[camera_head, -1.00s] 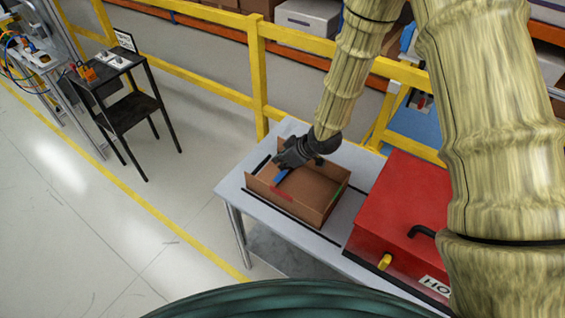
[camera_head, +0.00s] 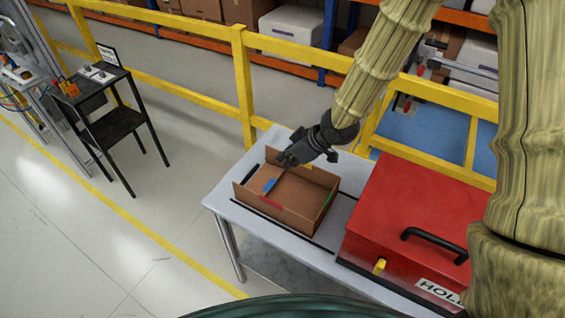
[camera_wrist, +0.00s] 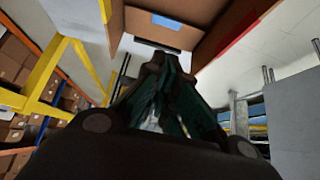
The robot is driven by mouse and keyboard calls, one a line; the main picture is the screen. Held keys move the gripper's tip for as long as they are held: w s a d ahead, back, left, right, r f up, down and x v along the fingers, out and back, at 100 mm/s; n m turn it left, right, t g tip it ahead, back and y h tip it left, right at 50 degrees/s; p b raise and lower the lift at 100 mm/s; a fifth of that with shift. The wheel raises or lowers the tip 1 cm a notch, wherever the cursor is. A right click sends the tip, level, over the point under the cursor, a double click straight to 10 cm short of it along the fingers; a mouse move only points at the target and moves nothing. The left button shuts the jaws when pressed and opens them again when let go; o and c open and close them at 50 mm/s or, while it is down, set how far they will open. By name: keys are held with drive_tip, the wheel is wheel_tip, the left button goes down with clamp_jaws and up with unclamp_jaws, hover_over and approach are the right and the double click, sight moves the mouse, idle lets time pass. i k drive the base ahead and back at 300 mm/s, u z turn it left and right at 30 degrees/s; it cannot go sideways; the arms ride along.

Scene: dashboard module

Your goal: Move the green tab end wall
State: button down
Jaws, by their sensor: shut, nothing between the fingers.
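An open brown box (camera_head: 285,214) stands on the grey table. The green tab (camera_head: 327,198) is at its right end wall, standing upright. A red tab (camera_head: 265,202) marks the front wall. A blue tab (camera_head: 269,185) shows at the left end and on a brown panel in the wrist view (camera_wrist: 166,22); how far that panel is folded I cannot tell. A yellow tab (camera_head: 306,166) at the back is partly hidden by my gripper. My gripper (camera_head: 282,161) is shut and empty above the box's back left, away from the green tab. Its fingers (camera_wrist: 165,65) converge in the wrist view.
A red box (camera_head: 415,205) with a black handle (camera_head: 435,240) and a yellow latch (camera_head: 379,266) stands right of the brown box. A yellow rail (camera_head: 245,90) runs behind the table (camera_head: 225,205). The floor at left is clear up to a black stand (camera_head: 118,125).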

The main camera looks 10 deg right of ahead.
sight(330, 200)
drive_tip(key=k, duration=1)
